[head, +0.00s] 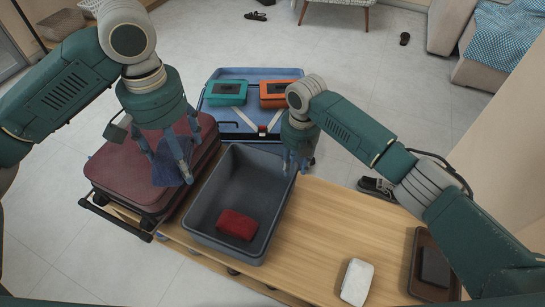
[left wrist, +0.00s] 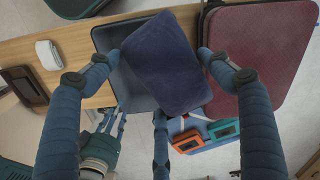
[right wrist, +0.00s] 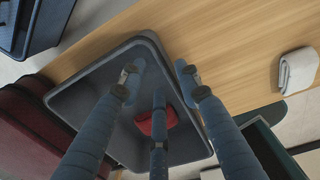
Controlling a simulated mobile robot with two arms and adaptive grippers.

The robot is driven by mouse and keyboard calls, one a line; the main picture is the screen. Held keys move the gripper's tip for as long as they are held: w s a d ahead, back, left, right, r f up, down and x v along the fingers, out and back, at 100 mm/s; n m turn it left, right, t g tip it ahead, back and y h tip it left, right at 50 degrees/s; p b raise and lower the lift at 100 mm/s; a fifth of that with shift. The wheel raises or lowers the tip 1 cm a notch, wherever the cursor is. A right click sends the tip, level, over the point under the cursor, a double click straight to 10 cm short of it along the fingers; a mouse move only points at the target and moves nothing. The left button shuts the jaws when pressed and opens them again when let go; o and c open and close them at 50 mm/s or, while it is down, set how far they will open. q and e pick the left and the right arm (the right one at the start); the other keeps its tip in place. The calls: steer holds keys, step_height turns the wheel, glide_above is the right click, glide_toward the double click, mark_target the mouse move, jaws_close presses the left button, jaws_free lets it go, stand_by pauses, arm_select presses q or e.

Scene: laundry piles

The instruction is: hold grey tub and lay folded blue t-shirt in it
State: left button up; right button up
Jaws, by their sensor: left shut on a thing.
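The grey tub (head: 272,215) stands on the wooden table, with a folded red cloth (head: 238,225) inside; the tub also shows in the right wrist view (right wrist: 85,85). My left gripper (head: 174,168) is shut on the folded dark blue t-shirt (left wrist: 160,62) and holds it up left of the tub, over the maroon suitcase. In the left wrist view the shirt hangs between the fingers and covers part of the tub. My right gripper (head: 298,165) is at the tub's far right rim. Its fingers (right wrist: 160,78) are spread, apparently on both sides of the wall.
The maroon suitcase (head: 125,165) is left of the tub. Behind is an open blue suitcase (head: 245,74) with a teal case (head: 226,92) and an orange case (head: 281,94). A white folded cloth (head: 357,281) and a brown tray (head: 417,285) lie to the right on the wooden table (head: 310,240).

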arm_select(q)
steer(key=shift+w+f, duration=0.1)
arm_select(e)
steer(key=shift+w+f, duration=0.1)
arm_select(q)
steer(key=shift+d+m, duration=0.15)
steer(key=shift+m, duration=0.15)
arm_select(e)
steer(key=shift+r, duration=0.2)
arm_select(q)
steer(key=shift+w+d+f+m, duration=0.15)
steer(key=shift+d+m, duration=0.1)
steer(key=shift+m, duration=0.25)
arm_select(e)
steer(key=shift+s, duration=0.2)
steer(key=shift+w, duration=0.1)
steer(key=shift+f, duration=0.35)
arm_select(q)
steer(key=w+d+f+m, duration=0.5)
steer(key=w+f+m, duration=0.1)
steer(key=m, duration=1)
steer(key=w+d+f+m, duration=0.6)
steer(key=f+m, duration=0.1)
steer(key=m, duration=0.9)
steer(key=shift+w+f, duration=0.25)
steer(key=shift+f, duration=0.15)
arm_select(e)
steer(key=f, duration=1.1)
steer(key=shift+a+f, duration=0.2)
steer(key=shift+f, duration=0.05)
